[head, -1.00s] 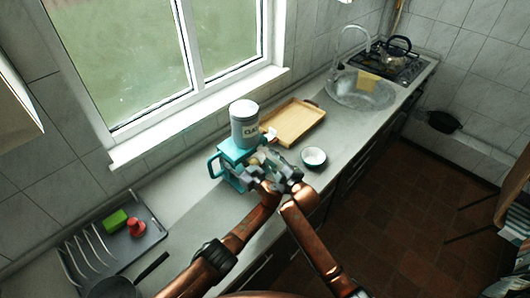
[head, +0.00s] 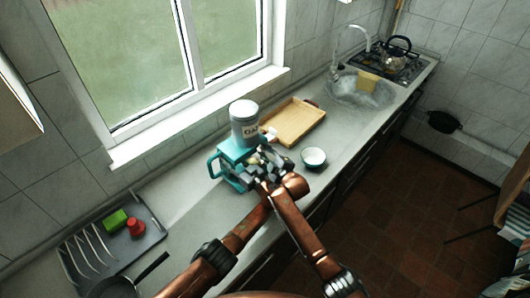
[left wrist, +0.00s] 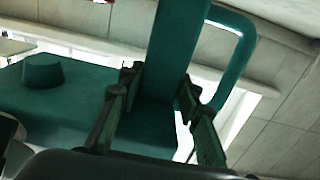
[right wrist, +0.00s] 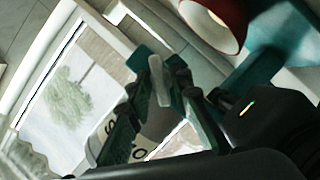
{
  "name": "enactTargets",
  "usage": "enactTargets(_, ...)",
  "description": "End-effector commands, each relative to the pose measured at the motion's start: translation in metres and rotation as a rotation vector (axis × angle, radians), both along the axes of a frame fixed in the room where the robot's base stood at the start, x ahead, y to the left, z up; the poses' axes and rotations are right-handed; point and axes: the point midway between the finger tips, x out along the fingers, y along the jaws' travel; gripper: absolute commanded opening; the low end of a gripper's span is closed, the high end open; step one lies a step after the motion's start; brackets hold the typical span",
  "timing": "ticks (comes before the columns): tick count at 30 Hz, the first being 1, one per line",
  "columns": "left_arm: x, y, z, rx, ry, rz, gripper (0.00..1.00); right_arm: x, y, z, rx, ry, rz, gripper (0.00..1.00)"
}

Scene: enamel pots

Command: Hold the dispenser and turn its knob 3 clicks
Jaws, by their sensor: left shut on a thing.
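My right gripper (head: 268,164) is at the dispenser's front. In the right wrist view its open fingers (right wrist: 160,100) stand on both sides of a pale bar-shaped knob (right wrist: 159,88). Whether they touch it is unclear. The grippers hide the knob in the head view.
A dish rack (head: 93,254) with a green block (head: 116,220) and red piece (head: 136,227) is at left, beside a dark pan (head: 113,288). The sink (head: 361,92) is farther right.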

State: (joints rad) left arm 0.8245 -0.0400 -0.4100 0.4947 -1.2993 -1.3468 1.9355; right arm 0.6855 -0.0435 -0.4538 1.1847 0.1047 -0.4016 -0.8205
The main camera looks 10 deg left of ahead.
Motion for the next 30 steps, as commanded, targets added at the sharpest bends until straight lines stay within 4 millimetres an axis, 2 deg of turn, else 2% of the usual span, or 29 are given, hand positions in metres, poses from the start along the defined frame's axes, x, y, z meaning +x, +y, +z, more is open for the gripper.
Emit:
enactTargets(8, -0.0009, 0.0012, -0.0016, 0.000, 0.003, 0.003, 0.00, -0.0001, -0.0002, -0.0004, 0.000, 0.000, 0.000, 0.00)
enactTargets(22, -0.0009, 0.0013, -0.0018, 0.000, 0.003, 0.003, 0.00, 0.0004, -0.0009, -0.0003, 0.018, 0.025, 0.000, 0.00)
enactTargets(30, -0.0009, 0.0014, -0.0018, 0.000, 0.003, 0.003, 0.00, 0.0012, -0.0019, 0.0009, 0.111, 0.144, 0.000, 0.00)
